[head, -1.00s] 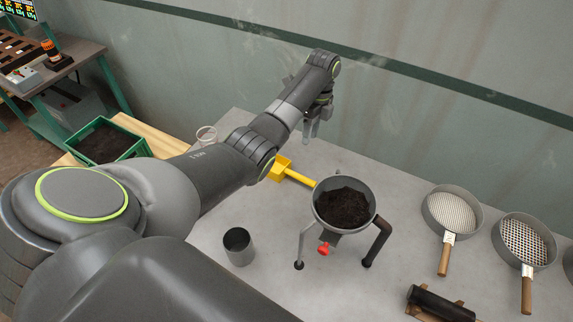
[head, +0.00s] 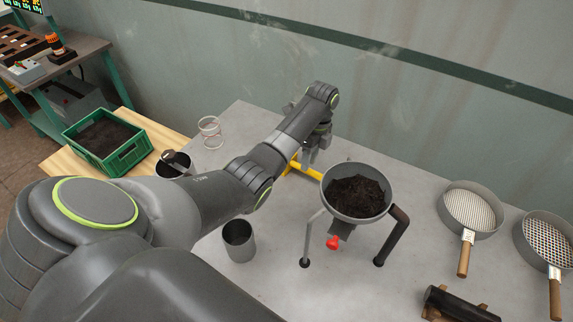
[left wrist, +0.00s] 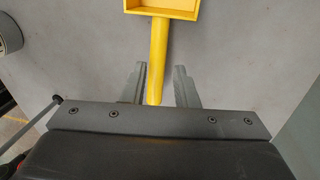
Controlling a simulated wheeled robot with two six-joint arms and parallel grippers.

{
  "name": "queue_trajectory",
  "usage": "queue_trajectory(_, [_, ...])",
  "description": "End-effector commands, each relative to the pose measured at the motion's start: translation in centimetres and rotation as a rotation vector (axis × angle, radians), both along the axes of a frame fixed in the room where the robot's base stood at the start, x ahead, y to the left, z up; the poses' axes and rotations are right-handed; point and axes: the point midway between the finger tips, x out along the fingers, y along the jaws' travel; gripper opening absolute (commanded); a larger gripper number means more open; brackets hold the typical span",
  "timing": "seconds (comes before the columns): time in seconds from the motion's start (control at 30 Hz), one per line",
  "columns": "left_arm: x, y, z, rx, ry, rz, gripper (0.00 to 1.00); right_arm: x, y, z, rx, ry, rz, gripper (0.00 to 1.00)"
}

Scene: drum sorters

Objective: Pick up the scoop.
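The yellow scoop (head: 307,171) lies on the grey table, partly hidden behind my left arm in the head view. In the left wrist view its handle (left wrist: 157,62) runs down from the box-shaped pan (left wrist: 165,8) at the top edge. My left gripper (head: 308,157) is over the handle. In the left wrist view the gripper (left wrist: 160,70) is open, with one finger on each side of the handle and gaps between. I cannot tell how far the fingers are above the table. My right gripper is not in view.
A funnel of dark soil (head: 355,192) on a legged stand is close right of the gripper. A metal cup (head: 239,241) stands in front, and a wire ring holder (head: 210,130) behind left. Two sieves (head: 469,210) (head: 548,240) lie right. A green crate (head: 103,140) is left.

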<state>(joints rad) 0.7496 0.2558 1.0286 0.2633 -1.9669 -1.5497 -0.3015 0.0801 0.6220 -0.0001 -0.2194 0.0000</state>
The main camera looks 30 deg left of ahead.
Motion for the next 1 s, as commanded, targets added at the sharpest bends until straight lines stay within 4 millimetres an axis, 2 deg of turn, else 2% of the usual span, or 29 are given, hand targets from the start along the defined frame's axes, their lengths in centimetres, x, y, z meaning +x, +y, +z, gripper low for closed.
queue_trajectory(0.1, [-0.8, 0.0, -1.7, -0.001, 0.007, 0.001, 0.27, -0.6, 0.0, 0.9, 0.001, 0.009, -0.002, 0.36])
queue_trajectory(0.23, [-1.0, 0.0, -3.4, -0.001, 0.004, 0.0, 0.27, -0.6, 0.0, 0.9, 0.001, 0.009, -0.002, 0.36])
queue_trajectory(0.53, [-1.1, 0.0, -4.0, 0.0, 0.002, -0.001, 0.27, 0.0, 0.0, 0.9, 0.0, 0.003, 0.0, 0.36])
queue_trajectory(0.73, [-1.1, 0.0, -4.0, 0.0, 0.002, 0.0, 0.02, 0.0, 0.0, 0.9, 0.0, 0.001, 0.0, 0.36])
queue_trajectory(1.0, [-1.0, 0.0, -3.9, 0.0, 0.001, 0.0, 0.0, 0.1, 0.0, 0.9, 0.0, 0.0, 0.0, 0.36])
